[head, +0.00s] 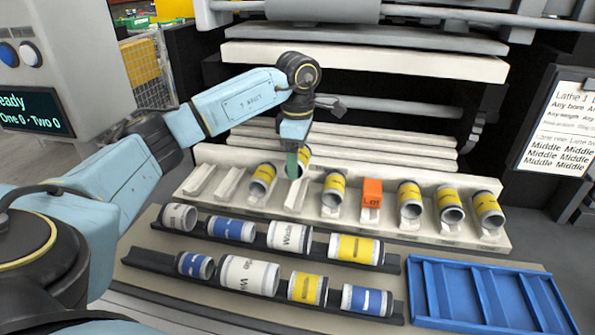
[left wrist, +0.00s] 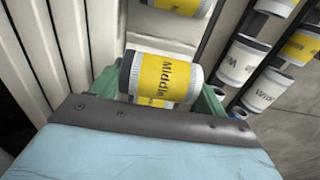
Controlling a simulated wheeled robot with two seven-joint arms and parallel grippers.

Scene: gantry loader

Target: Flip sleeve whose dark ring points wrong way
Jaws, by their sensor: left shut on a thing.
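My left gripper (head: 298,160) is shut on a yellow-banded sleeve (head: 305,157) at the white slotted rack (head: 340,218), over or at an empty-looking cradle. In the left wrist view, the sleeve (left wrist: 163,78) reads "Middle" and lies between green fingers, its dark ring at the left end. Other yellow sleeves stand tilted in the rack: one to the left (head: 262,180), one just right (head: 333,190), and three farther right (head: 409,200), (head: 450,206), (head: 488,210). My right gripper is out of view.
An orange block (head: 371,193) sits among the rack sleeves. Cradles at the rack's left end are empty. Two dark rails in front hold white, blue and yellow sleeves (head: 355,248). An empty blue tray (head: 460,293) is at front right. A sign (head: 555,130) stands right.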

